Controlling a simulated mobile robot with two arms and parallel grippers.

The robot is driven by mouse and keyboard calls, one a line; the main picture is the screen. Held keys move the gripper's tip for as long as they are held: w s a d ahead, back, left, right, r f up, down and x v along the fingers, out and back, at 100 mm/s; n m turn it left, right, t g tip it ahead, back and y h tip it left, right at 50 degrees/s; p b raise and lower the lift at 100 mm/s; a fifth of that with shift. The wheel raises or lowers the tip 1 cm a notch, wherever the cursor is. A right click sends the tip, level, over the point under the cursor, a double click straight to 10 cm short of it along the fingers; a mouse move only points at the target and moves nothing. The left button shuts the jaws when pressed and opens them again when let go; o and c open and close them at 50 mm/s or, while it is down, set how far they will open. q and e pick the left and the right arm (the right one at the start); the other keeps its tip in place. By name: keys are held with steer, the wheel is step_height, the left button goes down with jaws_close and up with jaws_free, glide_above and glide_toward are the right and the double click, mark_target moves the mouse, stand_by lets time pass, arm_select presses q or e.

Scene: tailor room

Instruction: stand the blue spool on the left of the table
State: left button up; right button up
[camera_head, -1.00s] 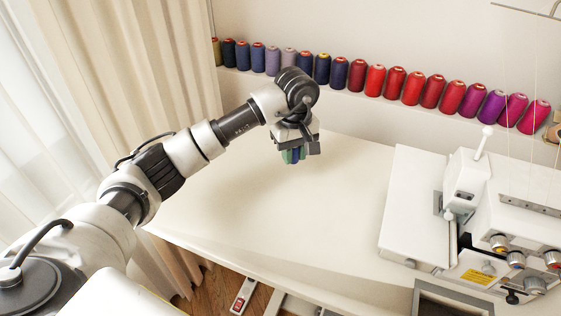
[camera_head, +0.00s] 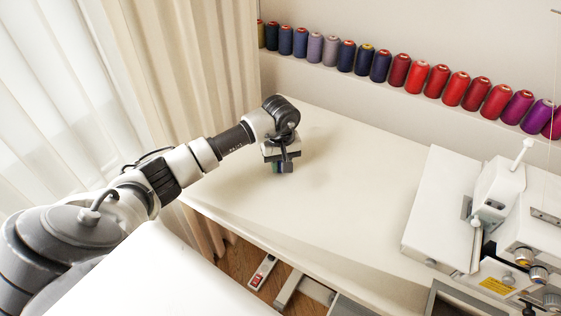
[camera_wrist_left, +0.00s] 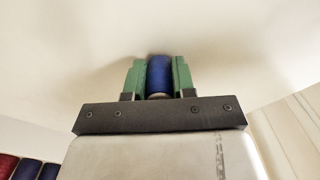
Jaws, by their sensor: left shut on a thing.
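The blue spool (camera_wrist_left: 159,76) is between the green fingers of my left gripper (camera_wrist_left: 158,73) in the left wrist view, and the gripper is shut on it. In the head view my left gripper (camera_head: 279,168) points down over the left part of the white table (camera_head: 330,190). There the spool is mostly hidden by the gripper. I cannot tell whether the spool's lower end touches the table. My right gripper is not in view.
A row of colored spools (camera_head: 420,77) stands on a ledge along the wall. A white sewing machine (camera_head: 497,200) is on the right. Beige curtains (camera_head: 190,70) hang at the left. The table's middle is clear.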

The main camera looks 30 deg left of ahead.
arm_select(q)
steer(key=shift+f, duration=0.15)
steer(key=shift+f, duration=0.15)
steer(key=o, duration=0.9)
steer(key=shift+r, duration=0.25)
step_height(320, 180, up, 12)
steer(key=b, duration=0.1)
steer(key=shift+f, duration=0.15)
